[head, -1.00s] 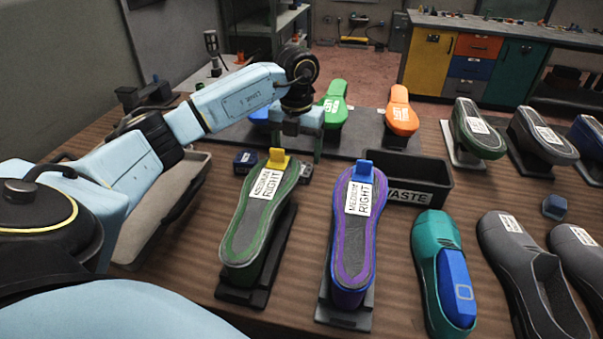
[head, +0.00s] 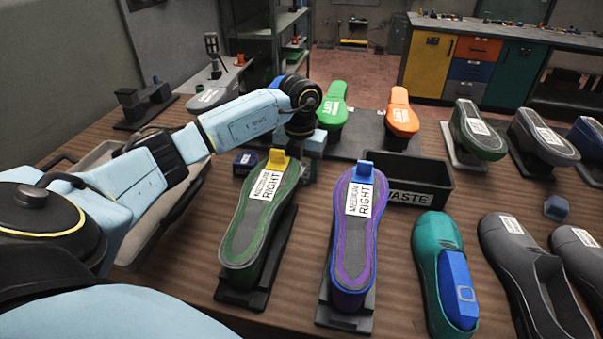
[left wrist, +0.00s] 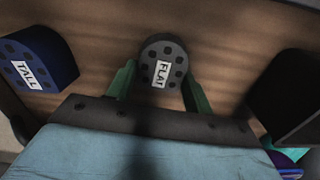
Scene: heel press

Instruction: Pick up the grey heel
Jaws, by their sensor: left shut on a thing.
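The grey heel (left wrist: 153,50) is a small dark rounded block with holes and a white label reading FLAT. In the left wrist view it sits between the two green fingers of my left gripper (left wrist: 159,78), which are shut on it. Wood table top shows around it, and I cannot tell whether it is clear of the table. In the head view my left gripper (head: 309,168) is low behind the green-edged MEDIUM RIGHT shoe (head: 258,215), and the heel is mostly hidden there. My right gripper is in neither view.
A dark blue heel labelled TALL (left wrist: 45,58) stands left of the grey one. A black WASTE bin (head: 425,175) is to the right. The purple-edged MEDIUM RIGHT shoe (head: 352,240) and a teal shoe (head: 432,260) stand in front. A grey tray (head: 150,235) lies at the left.

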